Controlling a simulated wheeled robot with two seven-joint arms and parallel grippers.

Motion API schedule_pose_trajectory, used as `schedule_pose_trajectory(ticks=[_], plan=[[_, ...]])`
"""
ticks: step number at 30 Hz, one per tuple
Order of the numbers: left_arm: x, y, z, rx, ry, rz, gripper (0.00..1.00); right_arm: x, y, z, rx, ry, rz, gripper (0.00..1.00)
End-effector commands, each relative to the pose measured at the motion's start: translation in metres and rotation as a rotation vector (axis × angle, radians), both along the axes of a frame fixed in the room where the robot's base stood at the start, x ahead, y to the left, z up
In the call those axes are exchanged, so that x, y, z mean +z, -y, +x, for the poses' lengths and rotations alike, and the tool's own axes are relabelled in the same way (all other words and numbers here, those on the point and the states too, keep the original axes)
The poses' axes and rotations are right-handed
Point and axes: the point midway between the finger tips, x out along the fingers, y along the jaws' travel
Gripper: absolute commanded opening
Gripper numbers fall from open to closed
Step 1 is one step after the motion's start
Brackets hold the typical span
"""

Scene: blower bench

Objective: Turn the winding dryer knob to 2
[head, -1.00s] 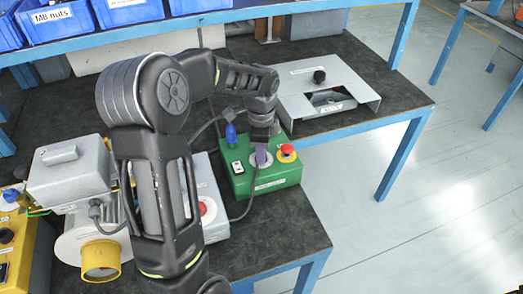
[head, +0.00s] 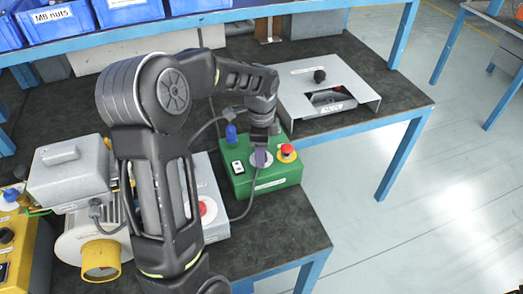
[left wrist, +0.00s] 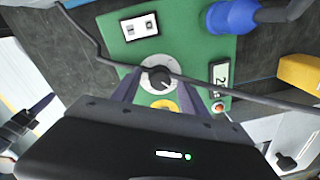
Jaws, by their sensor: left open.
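A green control box (head: 262,185) stands on the bench; its label is too small to read. Its dark round knob (left wrist: 157,80), with a pale pointer line, sits on a white dial (head: 267,163). My left gripper (head: 260,160) reaches down over this dial. In the left wrist view my left gripper (left wrist: 156,84) is open, with one finger on each side of the knob. I cannot tell whether the fingers touch it. The near part of the dial scale is hard to read. My right gripper is not in view.
On the green box, a red button (head: 287,150) on a yellow collar is close beside the gripper. A white switch (head: 238,168) and a blue plug (head: 231,132) are on the left. A cable crosses nearby. A grey fixture (head: 350,95) stands behind.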

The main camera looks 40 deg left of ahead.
Motion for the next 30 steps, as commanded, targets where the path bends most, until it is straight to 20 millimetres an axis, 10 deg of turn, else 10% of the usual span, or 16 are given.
schedule_pose_trajectory(ticks=[18,30], plan=[[0.073,0.002,-0.002,0.0,0.002,0.0,0.51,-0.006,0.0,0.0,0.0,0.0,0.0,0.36],[0.078,0.002,-0.003,0.0,0.0,0.0,0.51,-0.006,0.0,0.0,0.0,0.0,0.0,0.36]])
